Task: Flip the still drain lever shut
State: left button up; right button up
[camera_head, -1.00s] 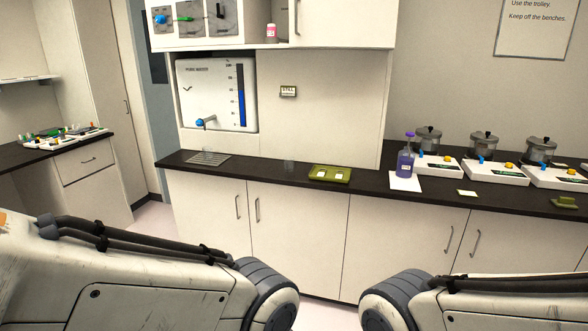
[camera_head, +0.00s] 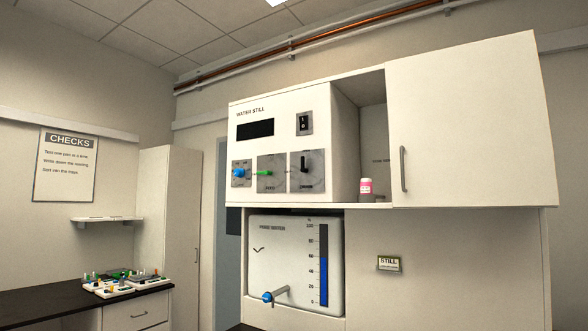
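The white water still (camera_head: 283,150) is mounted on the wall, with a dark display and grey control plates on its front. A green lever (camera_head: 264,173) lies roughly horizontal on the middle lower plate. To its left is a blue knob (camera_head: 239,173). To its right a black lever (camera_head: 304,162) stands upright. A black rocker switch (camera_head: 304,123) is above that. The small labels are too blurred to tell which control is the drain lever. Neither of my grippers is in view.
Below the still is a pure water tank (camera_head: 290,245) with a blue gauge and a protruding blue-handled tap (camera_head: 268,297). A pink bottle (camera_head: 366,187) stands in the open shelf beside a closed cupboard (camera_head: 470,130). A side bench (camera_head: 50,300) with small parts is at left.

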aim_at(303, 170)
jog(key=u, duration=0.55)
jog(key=k, duration=0.65)
jog(key=u, duration=0.7)
jog(key=i, duration=1.45)
jog(key=z, duration=1)
jog(key=i, duration=0.65)
jog(key=z, duration=0.9)
jog(key=i, duration=0.25)
jog(key=z, duration=0.3)
